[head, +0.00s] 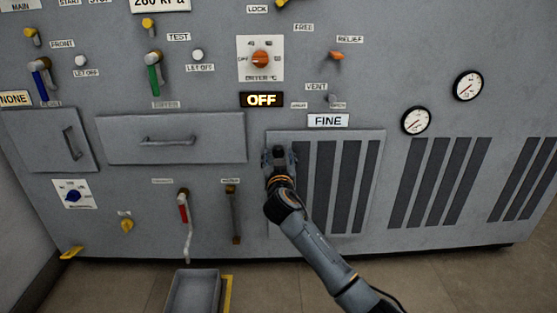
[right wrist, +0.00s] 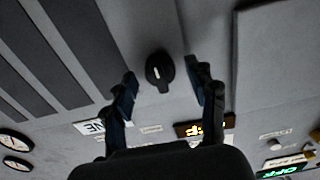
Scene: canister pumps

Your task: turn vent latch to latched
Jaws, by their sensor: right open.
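The vent latch appears to be a small black knob (right wrist: 160,72) with a white mark, on the left edge of the slatted vent panel (head: 311,226). In the right wrist view its white mark points toward the bottom of the picture. My right gripper (head: 279,153) is in front of that edge in the head view and largely hides the knob there. In the right wrist view the open fingers (right wrist: 161,82) stand on either side of the knob, with gaps at both sides. I cannot tell how far the fingertips are from the panel. My left gripper is not in view.
A FINE sign (head: 328,120) and a lit OFF display (head: 262,100) are above the vent panel. A handled drawer (head: 215,124) is left of my gripper. A red-handled lever (head: 183,210) is lower left. A grey bin (head: 193,292) stands on the floor.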

